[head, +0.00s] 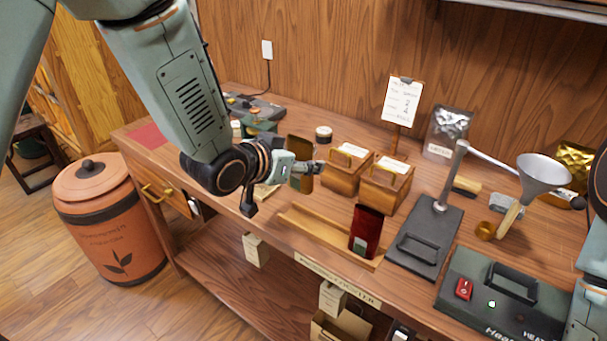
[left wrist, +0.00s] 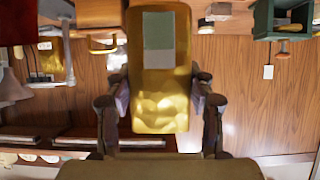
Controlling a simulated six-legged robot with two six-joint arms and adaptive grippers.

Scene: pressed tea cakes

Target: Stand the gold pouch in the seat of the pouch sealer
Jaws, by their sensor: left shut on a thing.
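My left gripper (head: 308,170) is shut on the gold pouch (head: 299,152) and holds it above the counter, left of the two wooden boxes. In the left wrist view the gold pouch (left wrist: 160,105) sits between both fingers (left wrist: 160,103), with a grey-green label on its face. The pouch sealer (head: 495,300), a dark green unit with a red switch, a lit green lamp and a black handle, lies at the counter's front right, well apart from the pouch. Its seat cannot be made out clearly. My right gripper is out of view; part of my right arm shows at the right edge.
A red pouch (head: 366,232) stands at the right end of a wooden tray (head: 310,229). Wooden boxes (head: 347,170), a silver pouch (head: 446,130) and another gold pouch (head: 575,160) stand behind.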

